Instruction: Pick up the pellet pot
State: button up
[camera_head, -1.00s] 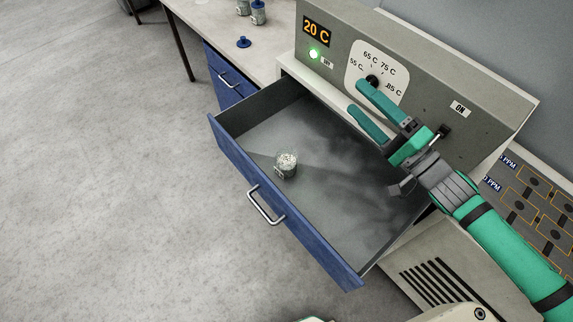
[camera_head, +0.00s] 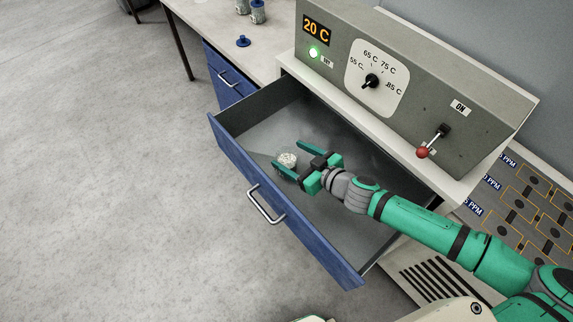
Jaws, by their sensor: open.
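The pellet pot (camera_head: 286,160) is a small clear jar topped with whitish pellets. It stands upright inside the open drawer (camera_head: 245,168), near the drawer's front. My gripper (camera_head: 287,155) is open, with its two green fingers reaching left over the drawer. One finger is on the far side of the pot and the other passes in front of its lower part. The pot shows between the fingers, partly hidden by the nearer one. I cannot tell whether either finger touches it.
The blue drawer front has a metal handle (camera_head: 266,206). Behind the drawer stands a grey control box (camera_head: 410,90) with a dial, a red-tipped lever (camera_head: 423,152) and a "20 C" display. A blue lid (camera_head: 243,41) and pots are on the bench at the upper left.

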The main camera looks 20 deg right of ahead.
aim_at(279, 151)
jog(key=shift+f+x, duration=0.15)
jog(key=shift+x, duration=1.45)
jog(key=shift+f+x, duration=0.15)
jog(key=shift+x, duration=1.5)
jog(key=shift+s+a, duration=0.15)
jog(key=shift+s, duration=0.05)
jog(key=shift+c, duration=0.2)
jog(key=c, duration=1.4)
jog(key=shift+r, duration=0.1)
